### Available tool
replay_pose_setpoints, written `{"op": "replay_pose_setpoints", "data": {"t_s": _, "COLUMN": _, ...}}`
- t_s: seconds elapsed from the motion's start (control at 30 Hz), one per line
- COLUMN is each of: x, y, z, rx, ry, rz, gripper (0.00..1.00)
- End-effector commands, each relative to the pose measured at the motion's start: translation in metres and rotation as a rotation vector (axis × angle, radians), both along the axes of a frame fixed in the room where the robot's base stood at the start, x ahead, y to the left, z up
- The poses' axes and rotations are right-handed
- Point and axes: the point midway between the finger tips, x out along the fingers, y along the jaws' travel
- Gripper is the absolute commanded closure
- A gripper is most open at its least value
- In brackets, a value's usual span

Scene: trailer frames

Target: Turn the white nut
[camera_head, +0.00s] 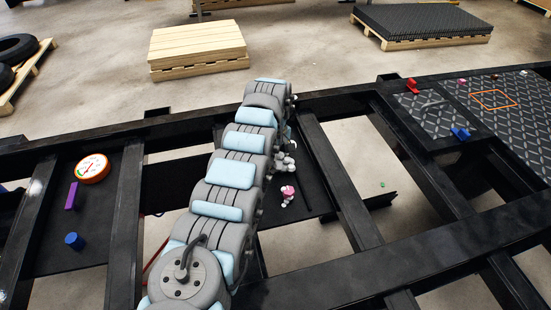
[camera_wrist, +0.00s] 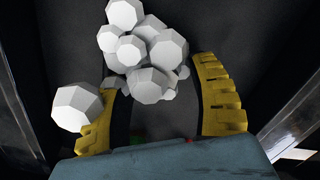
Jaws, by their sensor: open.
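Several white faceted pieces, looking like white nuts (camera_wrist: 146,52), are clustered at the top middle of the wrist view. I cannot tell which one is the task's nut. One more white piece (camera_wrist: 77,106) sits at the left, beside the left finger. My gripper (camera_wrist: 157,72) is open, with its two yellow fingers spread to either side of the lower part of the cluster. I cannot tell whether they touch. In the head view the white pieces (camera_head: 286,162) show just right of my arm, on a dark plate. My gripper is mostly hidden there.
A pink piece (camera_head: 288,190) with white bits is near the cluster. Black frame beams (camera_head: 340,180) with open gaps surround the plate. A gauge (camera_head: 92,169), purple bar (camera_head: 72,196) and blue cylinder (camera_head: 74,241) are at left. Red (camera_head: 412,86) and blue (camera_head: 460,134) parts are at right.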

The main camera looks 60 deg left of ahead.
Motion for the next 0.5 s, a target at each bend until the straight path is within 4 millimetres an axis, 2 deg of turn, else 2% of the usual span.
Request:
{"op": "replay_pose_setpoints", "data": {"t_s": 0.03, "x": 0.0000, "y": 0.0000, "z": 0.0001, "rx": 0.000, "ry": 0.000, "rz": 0.000, "gripper": 0.49}}
{"op": "replay_pose_setpoints", "data": {"t_s": 0.2, "x": 0.0000, "y": -0.0001, "z": 0.0001, "rx": 0.000, "ry": 0.000, "rz": 0.000, "gripper": 0.97}}
{"op": "replay_pose_setpoints", "data": {"t_s": 0.23, "x": 0.0000, "y": -0.0001, "z": 0.0001, "rx": 0.000, "ry": 0.000, "rz": 0.000, "gripper": 1.00}}
{"op": "replay_pose_setpoints", "data": {"t_s": 0.5, "x": 0.0000, "y": -0.0003, "z": -0.0005, "rx": -0.001, "ry": 0.001, "rz": -0.002, "gripper": 1.00}}
